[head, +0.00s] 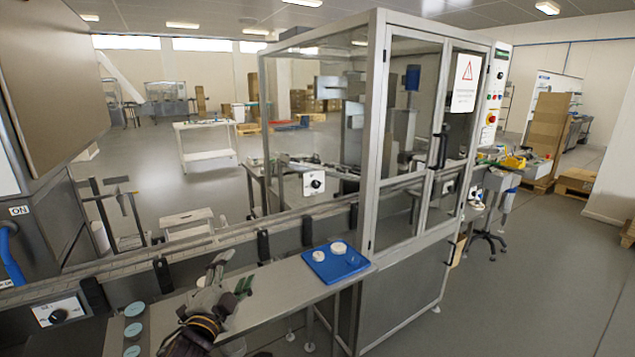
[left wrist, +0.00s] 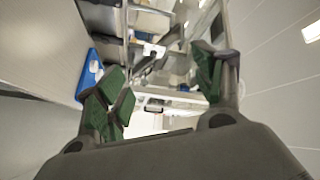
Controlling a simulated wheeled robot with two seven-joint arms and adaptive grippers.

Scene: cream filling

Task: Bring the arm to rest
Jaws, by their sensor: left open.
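My left gripper (head: 232,287) is in the head view at the lower middle, in front of the conveyor and over the narrow metal side table (head: 290,290). Its green-padded fingers are apart and nothing shows between them. In the left wrist view the gripper's open fingers (left wrist: 165,85) point into the room, with empty space between them. My right gripper is in neither view.
A blue tray (head: 318,268) with white round items lies on the side table's right end. Several pale green discs (head: 133,330) lie at its left end. The conveyor (head: 130,265) runs behind, into the glass-walled machine (head: 405,140). Open floor lies at the right.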

